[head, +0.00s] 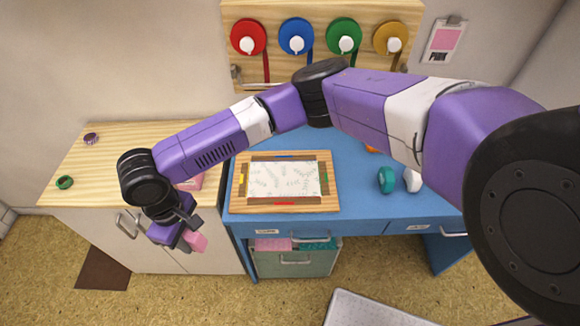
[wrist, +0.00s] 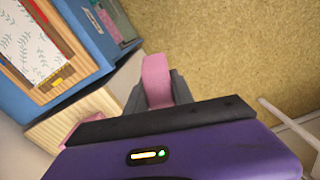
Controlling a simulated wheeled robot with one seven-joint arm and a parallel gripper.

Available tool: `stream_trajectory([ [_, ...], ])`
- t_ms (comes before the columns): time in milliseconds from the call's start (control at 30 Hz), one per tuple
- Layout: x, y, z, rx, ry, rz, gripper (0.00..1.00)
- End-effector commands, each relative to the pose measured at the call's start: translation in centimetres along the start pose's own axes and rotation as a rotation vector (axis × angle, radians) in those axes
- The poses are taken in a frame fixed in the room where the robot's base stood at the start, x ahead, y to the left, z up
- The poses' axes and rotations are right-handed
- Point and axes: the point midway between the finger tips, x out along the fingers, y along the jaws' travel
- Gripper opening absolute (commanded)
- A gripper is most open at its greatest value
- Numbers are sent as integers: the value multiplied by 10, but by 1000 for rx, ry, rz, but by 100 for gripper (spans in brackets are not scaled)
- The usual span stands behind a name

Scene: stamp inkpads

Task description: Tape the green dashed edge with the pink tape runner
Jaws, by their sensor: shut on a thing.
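My gripper (head: 186,238) hangs at the front left, past the front of the wooden-topped cabinet and above floor level. It is shut on the pink tape runner (head: 198,243), which also shows between the fingers in the wrist view (wrist: 157,80). The paper sheet (head: 284,180) with leaf sprigs lies on a wooden board (head: 238,204) on the blue desk, right of my gripper. Its brown border has a green mark (head: 323,177) on the right, yellow on the left, red in front and blue behind. I cannot make out dashes at this size.
Teal (head: 387,179) and white (head: 412,180) runners stand on the blue desk (head: 360,205), right of the board. A pink thing (head: 190,183) sits on the wooden cabinet top (head: 105,168), partly behind my arm.

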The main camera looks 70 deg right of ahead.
Motion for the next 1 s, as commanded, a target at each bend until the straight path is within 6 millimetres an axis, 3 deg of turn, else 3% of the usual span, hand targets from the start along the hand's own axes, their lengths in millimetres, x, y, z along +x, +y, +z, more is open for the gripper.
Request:
stream_trajectory([
  [33,16,0,5,21,-2,-4,0],
  [167,39,15,20,112,-3,-7,0],
  [367,56,74,60,386,-4,-18,0],
  [467,50,110,85,537,-2,-21,0],
  [700,16,192,155,862,1,-20,0],
  [833,-2,227,200,1029,3,-18,0],
  [1000,-21,256,252,1202,5,-14,0],
])
